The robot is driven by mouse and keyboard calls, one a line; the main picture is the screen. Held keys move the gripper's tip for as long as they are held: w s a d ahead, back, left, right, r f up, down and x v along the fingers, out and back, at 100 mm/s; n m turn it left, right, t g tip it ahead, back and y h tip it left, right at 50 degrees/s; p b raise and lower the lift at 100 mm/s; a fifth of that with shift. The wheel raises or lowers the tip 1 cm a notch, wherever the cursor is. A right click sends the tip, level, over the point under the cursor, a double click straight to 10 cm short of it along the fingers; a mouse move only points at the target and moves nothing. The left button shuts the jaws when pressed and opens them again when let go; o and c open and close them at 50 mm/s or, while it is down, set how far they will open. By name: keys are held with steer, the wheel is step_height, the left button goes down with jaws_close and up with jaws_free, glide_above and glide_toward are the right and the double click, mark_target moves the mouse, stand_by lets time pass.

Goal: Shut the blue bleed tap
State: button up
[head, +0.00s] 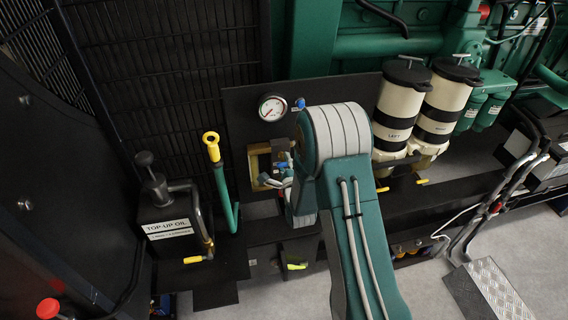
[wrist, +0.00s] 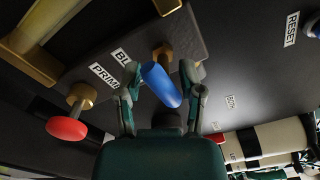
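The blue bleed tap (wrist: 161,85) shows in the middle of the wrist view, on a brass stem from a dark plate, beside a partly hidden label starting "BL". Its blue handle points down towards my palm and is slightly tilted. My gripper (wrist: 158,80) has one finger on each side of the handle. The fingers are spread, and I see no clear grip on the handle; contact at the right finger is hard to tell. In the head view my arm hides most of the gripper and tap area.
A red knob (wrist: 67,128) on a brass stem, by a "PRIM" label, is close left of the tap. A "RESET" label (wrist: 292,29) is at upper right. In the head view, a gauge (head: 272,107) sits above, cream filters (head: 398,105) right, and a top-up oil can (head: 165,220) left.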

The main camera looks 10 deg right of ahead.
steer(key=s, duration=1.2)
